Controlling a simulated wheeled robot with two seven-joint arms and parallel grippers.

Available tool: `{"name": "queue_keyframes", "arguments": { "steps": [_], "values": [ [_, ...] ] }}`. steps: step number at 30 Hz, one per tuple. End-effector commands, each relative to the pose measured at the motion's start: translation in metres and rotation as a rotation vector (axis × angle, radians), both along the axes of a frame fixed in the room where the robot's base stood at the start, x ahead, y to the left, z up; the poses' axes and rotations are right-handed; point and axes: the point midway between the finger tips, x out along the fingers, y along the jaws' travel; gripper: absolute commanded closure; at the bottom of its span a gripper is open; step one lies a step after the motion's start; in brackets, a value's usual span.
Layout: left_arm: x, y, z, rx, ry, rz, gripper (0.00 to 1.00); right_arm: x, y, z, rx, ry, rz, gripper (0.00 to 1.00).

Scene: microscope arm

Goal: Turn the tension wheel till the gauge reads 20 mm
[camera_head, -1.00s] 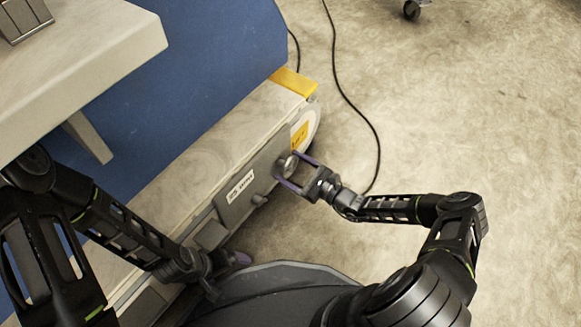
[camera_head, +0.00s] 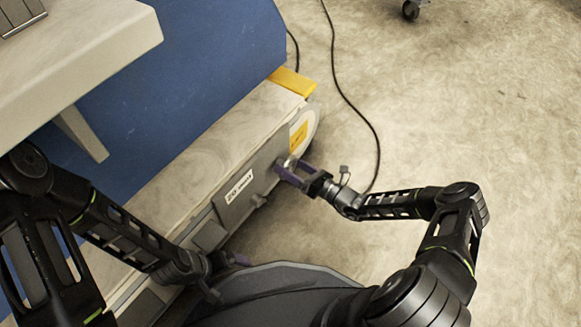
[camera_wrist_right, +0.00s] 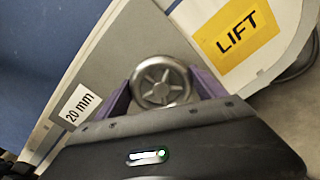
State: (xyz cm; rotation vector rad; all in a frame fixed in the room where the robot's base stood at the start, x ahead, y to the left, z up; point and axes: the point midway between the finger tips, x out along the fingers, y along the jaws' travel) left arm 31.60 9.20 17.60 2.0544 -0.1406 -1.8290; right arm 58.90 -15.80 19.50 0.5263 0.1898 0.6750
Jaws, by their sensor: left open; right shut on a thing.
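The tension wheel (camera_wrist_right: 161,81) is a round silver wheel with spokes on the side of the machine. It also shows in the head view (camera_head: 291,161), partly covered by the fingers. My right gripper (camera_head: 285,171) is shut on the wheel, with one purple finger on each side of it in the right wrist view. A white label (camera_wrist_right: 79,107) on the grey panel reads "20 mm"; it also shows in the head view (camera_head: 240,186), where its small print is hard to read. I see no dial or pointer. My left gripper (camera_head: 236,261) is open and empty at the bottom, partly hidden.
A yellow "LIFT" sign (camera_wrist_right: 240,32) is beside the wheel. A yellow block (camera_head: 292,81) caps the machine's end. A pale tabletop (camera_head: 75,45) overhangs at the upper left.

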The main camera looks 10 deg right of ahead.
Motion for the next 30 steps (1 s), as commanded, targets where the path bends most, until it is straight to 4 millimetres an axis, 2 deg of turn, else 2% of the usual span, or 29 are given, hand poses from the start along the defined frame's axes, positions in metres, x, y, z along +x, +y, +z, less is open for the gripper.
{"name": "queue_keyframes", "arguments": {
  "steps": [16, 17, 24, 30],
  "values": [
    [0.0002, 0.0001, -0.0006, 0.000, 0.000, 0.000, 0.00, -0.0004, -0.0005, -0.0009, 0.030, 0.027, 0.000, 0.61],
    [0.0002, 0.0001, -0.0006, 0.000, 0.000, 0.000, 0.00, -0.0004, -0.0004, -0.0009, 0.030, 0.027, 0.000, 0.19],
    [0.0001, 0.0001, -0.0007, 0.000, 0.000, 0.000, 0.00, -0.0001, -0.0004, -0.0006, 0.029, 0.026, 0.000, 0.00],
    [0.0001, 0.0001, -0.0006, 0.000, 0.000, 0.000, 0.00, 0.0000, -0.0004, -0.0003, 0.030, 0.025, 0.000, 0.00]
  ]
}}
